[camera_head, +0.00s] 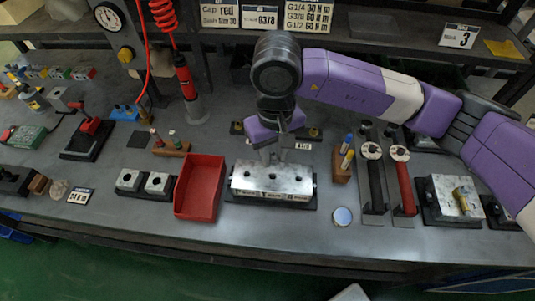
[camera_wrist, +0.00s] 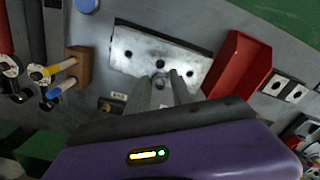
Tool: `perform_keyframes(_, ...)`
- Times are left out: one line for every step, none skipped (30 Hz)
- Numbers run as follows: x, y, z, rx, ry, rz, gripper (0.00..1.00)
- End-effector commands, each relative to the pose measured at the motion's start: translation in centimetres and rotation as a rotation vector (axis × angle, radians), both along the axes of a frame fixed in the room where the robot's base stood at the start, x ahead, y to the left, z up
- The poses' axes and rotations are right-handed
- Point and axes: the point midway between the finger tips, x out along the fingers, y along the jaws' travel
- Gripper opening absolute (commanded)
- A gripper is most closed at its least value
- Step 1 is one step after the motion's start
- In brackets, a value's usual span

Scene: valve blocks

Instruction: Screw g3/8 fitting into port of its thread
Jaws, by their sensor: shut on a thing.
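The silver valve block (camera_head: 272,184) sits in a dark holder at the bench's front middle, with a label strip on its front face too small to read. In the wrist view the block (camera_wrist: 135,51) shows several dark round ports on top. My gripper (camera_head: 272,153) is over the block's back part, pointing down. In the wrist view my gripper (camera_wrist: 163,83) has its fingertips at the block's edge, around a small grey round piece (camera_wrist: 160,79), likely the fitting. The fingers hide most of it; its thread and whether it sits in a port cannot be told.
A red bin (camera_head: 200,188) stands just left of the block. Two-hole blocks (camera_head: 146,182) lie farther left. A wooden stand with coloured pens (camera_head: 344,160), black-handled (camera_head: 375,180) and red-handled (camera_head: 403,180) tools are right.

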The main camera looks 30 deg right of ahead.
Motion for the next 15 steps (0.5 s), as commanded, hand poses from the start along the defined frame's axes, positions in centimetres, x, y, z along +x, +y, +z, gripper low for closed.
perform_keyframes(-0.04, -0.03, 0.01, 0.000, 0.000, 0.000, 0.00)
perform_keyframes(-0.04, -0.04, 0.00, 0.000, 0.000, 0.001, 0.00)
perform_keyframes(-0.04, -0.03, 0.00, 0.000, 0.000, 0.001, 0.00)
perform_keyframes(-0.04, -0.03, 0.00, 0.000, 0.000, 0.001, 0.00)
perform_keyframes(-0.04, -0.03, -0.01, 0.000, 0.000, 0.001, 0.00)
perform_keyframes(-0.04, -0.03, -0.01, 0.000, 0.000, 0.001, 0.00)
perform_keyframes(-0.04, -0.03, -0.01, 0.000, 0.000, 0.001, 0.00)
perform_keyframes(-0.04, -0.02, -0.02, 0.000, 0.000, 0.001, 0.00)
perform_keyframes(-0.03, -0.02, -0.06, 0.000, 0.000, 0.001, 0.00)
perform_keyframes(-0.02, -0.03, -0.09, 0.000, 0.000, 0.001, 0.00)
perform_keyframes(-0.02, -0.03, -0.14, 0.000, -0.001, 0.001, 0.00)
perform_keyframes(-0.02, -0.02, -0.21, 0.000, -0.001, 0.001, 0.00)
perform_keyframes(-0.02, -0.02, -0.26, 0.000, -0.001, 0.002, 0.00)
perform_keyframes(-0.01, -0.03, -0.32, -0.001, -0.001, 0.002, 0.00)
perform_keyframes(0.02, -0.06, -0.38, -0.002, -0.002, 0.001, 0.00)
